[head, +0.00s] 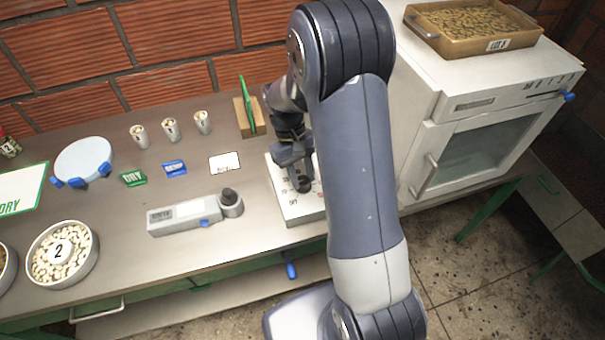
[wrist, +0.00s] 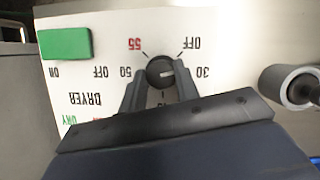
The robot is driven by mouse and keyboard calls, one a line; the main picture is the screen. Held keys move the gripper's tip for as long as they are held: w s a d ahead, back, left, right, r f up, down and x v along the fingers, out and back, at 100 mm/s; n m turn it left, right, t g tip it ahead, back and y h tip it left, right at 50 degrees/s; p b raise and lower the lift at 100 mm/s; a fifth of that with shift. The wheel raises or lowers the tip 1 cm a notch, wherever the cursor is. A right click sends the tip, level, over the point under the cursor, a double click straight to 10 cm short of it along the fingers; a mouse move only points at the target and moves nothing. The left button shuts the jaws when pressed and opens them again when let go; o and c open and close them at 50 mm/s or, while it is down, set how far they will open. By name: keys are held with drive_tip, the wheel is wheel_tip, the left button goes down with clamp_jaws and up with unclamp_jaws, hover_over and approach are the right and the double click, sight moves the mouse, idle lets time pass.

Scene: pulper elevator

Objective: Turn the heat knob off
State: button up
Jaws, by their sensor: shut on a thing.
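The heat knob (wrist: 154,66) is a small dark round knob with a white pointer line, on a white panel. The panel looks upside down in the wrist view, with 30, 50, a red 55 and OFF around the knob. The pointer lies toward the right, between the 30 and OFF marks, nearer 30. My gripper (wrist: 162,76) is shut on the knob, one finger on each side. In the head view my gripper (head: 301,180) is down at the white control box (head: 299,210), and my arm and gripper hide the knob there.
A green switch (wrist: 64,44) marked ON and OFF is on the same panel. A grey cylinder (wrist: 290,86) stands close at the right in the wrist view. A white oven (head: 470,105) is right of my arm; a grey meter (head: 185,215) lies to the left.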

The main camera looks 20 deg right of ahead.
drive_tip(key=n+h, duration=0.1)
drive_tip(key=n, duration=0.2)
drive_tip(key=n+t+h, duration=0.1)
drive_tip(key=n, duration=0.1)
drive_tip(key=shift+s+a+n, duration=0.1)
drive_tip(key=shift+a+n, duration=0.05)
drive_tip(key=shift+n, duration=0.25)
idle(0.4)
drive_tip(key=o, duration=1)
drive_tip(key=b+v, duration=0.1)
drive_tip(key=v, duration=0.9)
drive_tip(key=shift+a+r, duration=0.1)
drive_tip(key=shift+r, duration=0.3)
drive_tip(key=shift+f, duration=0.1)
